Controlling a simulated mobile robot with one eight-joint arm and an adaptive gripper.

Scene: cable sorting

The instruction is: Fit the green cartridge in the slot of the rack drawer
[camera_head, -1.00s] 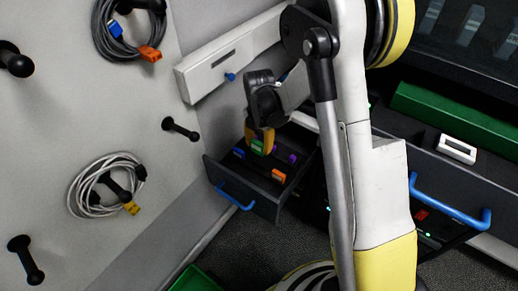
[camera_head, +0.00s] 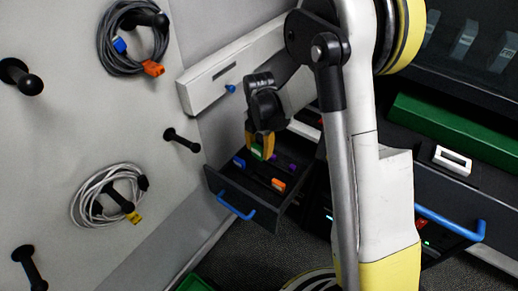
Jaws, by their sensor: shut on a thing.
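The rack drawer (camera_head: 228,187) is pulled out, with a blue handle (camera_head: 235,205) on its front. My gripper (camera_head: 261,147) points down into the drawer, its yellow fingers shut on the green cartridge (camera_head: 257,152). The cartridge is mostly hidden by the fingers. I cannot tell whether it touches the slot below it. In the drawer a blue cartridge (camera_head: 239,162) is to the left of my gripper, an orange one (camera_head: 278,185) is nearer the front right, and a purple one (camera_head: 291,168) is to the right. The slot itself is not clear.
Grey and white cable coils hang on the left panel's black pegs (camera_head: 182,141). A white drawer front (camera_head: 235,62) is above the drawer. A second blue handle (camera_head: 450,222) and a long green block (camera_head: 455,130) are at right. Dark floor lies in front.

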